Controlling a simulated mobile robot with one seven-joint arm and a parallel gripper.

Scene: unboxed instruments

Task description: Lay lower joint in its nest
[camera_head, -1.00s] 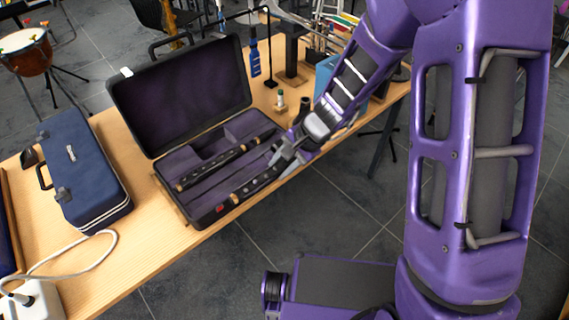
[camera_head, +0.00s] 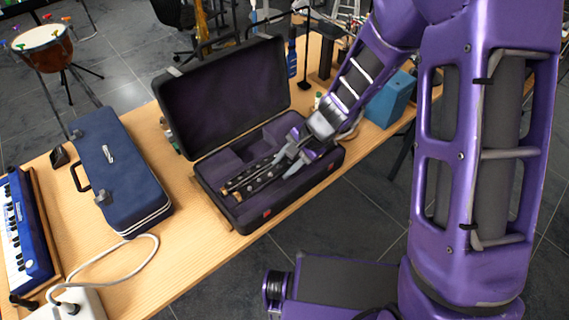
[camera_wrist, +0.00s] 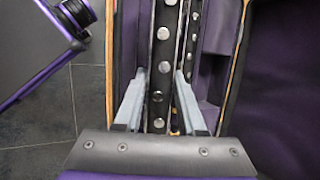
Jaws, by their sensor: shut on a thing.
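A black joint with silver keys, which I take to be the lower joint (camera_head: 264,178), is between my gripper's fingers (camera_head: 303,152). In the wrist view the joint (camera_wrist: 162,50) runs lengthwise between the two grey fingertips (camera_wrist: 160,80), which are closed on it. The open instrument case (camera_head: 238,222) has a purple-lined interior, and the held joint is over or in its front part. I cannot tell whether it touches the lining. A second black joint (camera_head: 246,176) lies close beside it, farther back; it also shows in the wrist view (camera_wrist: 188,105). My gripper hides the joint's right end.
The case's raised lid (camera_head: 225,95) stands behind. A closed blue case (camera_head: 120,175) lies at left, with a white cable (camera_head: 145,258) in front. A blue bin (camera_head: 388,100) stands at right. The table (camera_head: 195,235) has bare wood left of the open case.

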